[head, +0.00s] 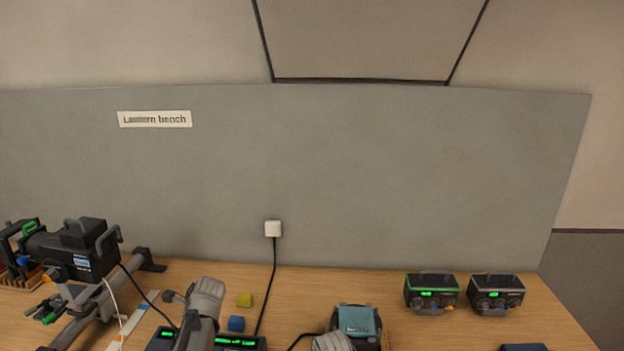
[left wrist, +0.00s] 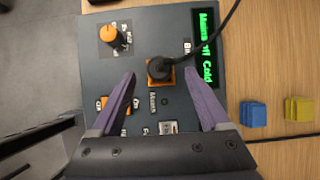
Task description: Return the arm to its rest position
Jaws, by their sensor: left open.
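My left gripper (left wrist: 164,74) is open, with its two purple fingers spread above a dark control panel (left wrist: 75,58) in the left wrist view. Nothing is between the fingers. A black round plug or knob with a cable (left wrist: 160,68), on an orange square, sits just beyond the fingertips; I cannot tell whether they touch anything. In the head view, a grey arm link of mine (head: 205,302) rises in front of the panel (head: 235,342), whose green displays show at the bottom edge. The left gripper's fingers are hidden there. My right gripper is not in view.
An orange knob (left wrist: 108,34) and a green display (left wrist: 207,45) are on the panel. A yellow block (head: 244,300) and blue block (head: 236,324) lie behind it. A lamp (head: 75,250) stands left; two boxes (head: 432,293) (head: 496,293) stand right. A teal-topped device (head: 357,320) stands front centre.

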